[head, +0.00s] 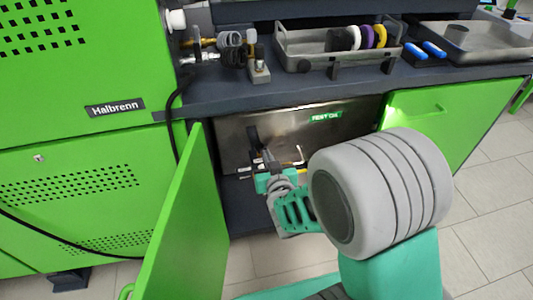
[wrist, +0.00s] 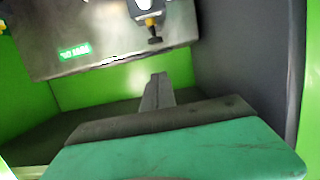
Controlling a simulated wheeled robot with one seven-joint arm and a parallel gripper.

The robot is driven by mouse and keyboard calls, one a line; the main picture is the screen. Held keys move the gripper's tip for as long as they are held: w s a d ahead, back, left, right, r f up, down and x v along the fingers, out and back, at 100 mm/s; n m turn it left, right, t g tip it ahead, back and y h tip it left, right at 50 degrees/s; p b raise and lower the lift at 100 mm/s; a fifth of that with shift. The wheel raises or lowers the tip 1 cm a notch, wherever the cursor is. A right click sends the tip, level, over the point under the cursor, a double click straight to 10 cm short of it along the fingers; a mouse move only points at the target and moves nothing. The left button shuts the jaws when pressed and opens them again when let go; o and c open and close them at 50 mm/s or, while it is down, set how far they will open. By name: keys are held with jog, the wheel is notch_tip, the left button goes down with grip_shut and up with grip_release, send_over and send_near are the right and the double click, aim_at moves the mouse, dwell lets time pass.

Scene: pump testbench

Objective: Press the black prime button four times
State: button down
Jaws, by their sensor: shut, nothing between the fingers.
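My gripper (head: 267,162) reaches into the open cabinet under the bench, in front of the steel tank (head: 345,135). In the wrist view its fingers (wrist: 160,80) are together, with nothing between them. A small fitting on the tank (wrist: 152,12) has a yellow collar and a black knob-like end (wrist: 155,40), which may be the prime button. The fingertips appear below this end in the wrist view, with a visible gap. In the head view a dark upright part (head: 252,137) shows just beyond the gripper. The gripper hides much of the fitting there.
Green cabinet doors stand open at left (head: 187,225) and right (head: 455,125), flanking the arm. The dark bench top (head: 215,95) lies above the opening. It carries a grey tray (head: 300,62) with coloured rings, a small valve block (head: 259,72) and blue-capped items (head: 425,50).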

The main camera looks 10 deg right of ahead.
notch_tip(320, 180, up, 10)
jog(key=d+g+p, duration=0.2)
jog(key=p, duration=0.8)
jog(key=s+r+g+p, duration=0.5)
jog(key=s+r+p, duration=0.4)
jog(key=r, duration=0.5)
jog(key=s+r+g+p, duration=0.5)
jog(key=s+r+p, duration=0.4)
jog(key=r+p, duration=0.3)
jog(key=shift+s+a+r+p, duration=0.15)
jog(key=shift+a+r+p, duration=0.25)
jog(key=shift+r, duration=0.45)
jog(key=c, duration=2.1)
grip_release()
